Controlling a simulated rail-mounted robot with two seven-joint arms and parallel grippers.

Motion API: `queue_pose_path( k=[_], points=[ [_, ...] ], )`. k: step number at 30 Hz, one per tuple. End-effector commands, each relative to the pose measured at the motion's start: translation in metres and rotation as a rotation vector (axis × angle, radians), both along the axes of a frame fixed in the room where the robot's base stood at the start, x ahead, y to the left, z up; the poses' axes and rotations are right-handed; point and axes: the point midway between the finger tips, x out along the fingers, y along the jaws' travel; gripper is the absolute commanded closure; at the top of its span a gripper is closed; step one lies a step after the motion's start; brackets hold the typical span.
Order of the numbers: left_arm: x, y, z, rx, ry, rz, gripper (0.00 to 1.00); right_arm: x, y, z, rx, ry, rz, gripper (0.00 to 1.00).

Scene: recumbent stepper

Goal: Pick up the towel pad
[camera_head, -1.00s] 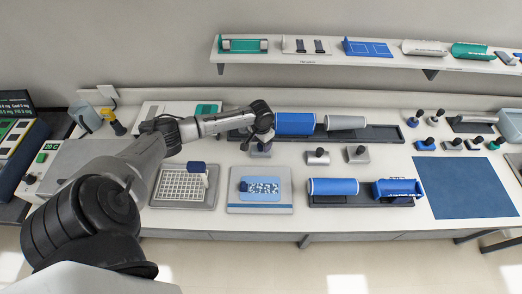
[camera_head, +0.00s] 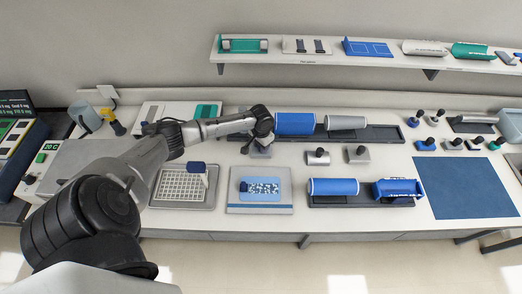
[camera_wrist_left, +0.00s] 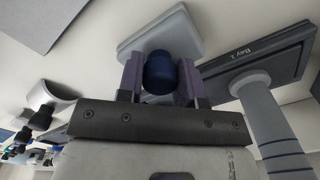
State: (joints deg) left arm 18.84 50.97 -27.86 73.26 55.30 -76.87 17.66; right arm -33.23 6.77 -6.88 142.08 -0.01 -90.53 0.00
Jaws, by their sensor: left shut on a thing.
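The towel pad (camera_wrist_left: 185,28) is a light grey slab with a round dark blue knob (camera_wrist_left: 159,72). In the left wrist view my left gripper (camera_wrist_left: 160,78) is shut on this knob, one finger on each side, and the slab lies beyond the fingers. In the head view my left gripper (camera_head: 262,138) is above the pad, left of the large blue roller, and partly hides it. Whether the pad touches the bench is hard to tell. My right gripper is not in view.
A dark tray (camera_wrist_left: 296,50) marked "Bay 1" lies close to the right in the left wrist view. The head view shows the blue roller (camera_head: 295,124), a grey roller (camera_head: 345,122) and two knobbed blocks (camera_head: 318,157) to the right. A white grid tray (camera_head: 180,186) lies in front.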

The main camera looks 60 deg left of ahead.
Motion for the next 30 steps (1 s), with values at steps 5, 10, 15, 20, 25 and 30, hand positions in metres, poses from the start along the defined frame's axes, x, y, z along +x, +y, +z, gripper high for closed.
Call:
queue_pose_path(
  k=[5,10,15,20,25,30],
  points=[
    [0.0,0.0,0.0,0.0,0.0,0.0,0.91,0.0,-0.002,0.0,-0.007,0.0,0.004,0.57],
    [0.0,0.0,0.002,0.0,-0.001,0.0,0.91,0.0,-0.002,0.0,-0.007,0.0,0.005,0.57],
    [0.0,0.001,0.013,0.0,-0.002,0.001,0.91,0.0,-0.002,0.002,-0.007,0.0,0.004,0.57],
    [0.001,0.001,0.039,0.001,-0.004,-0.001,0.91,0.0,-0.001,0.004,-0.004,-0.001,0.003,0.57],
    [-0.004,-0.032,0.061,-0.001,-0.002,-0.006,0.91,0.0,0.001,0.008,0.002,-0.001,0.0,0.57],
    [-0.008,-0.066,0.081,-0.002,-0.003,-0.004,0.91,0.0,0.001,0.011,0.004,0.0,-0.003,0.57]
  ],
)
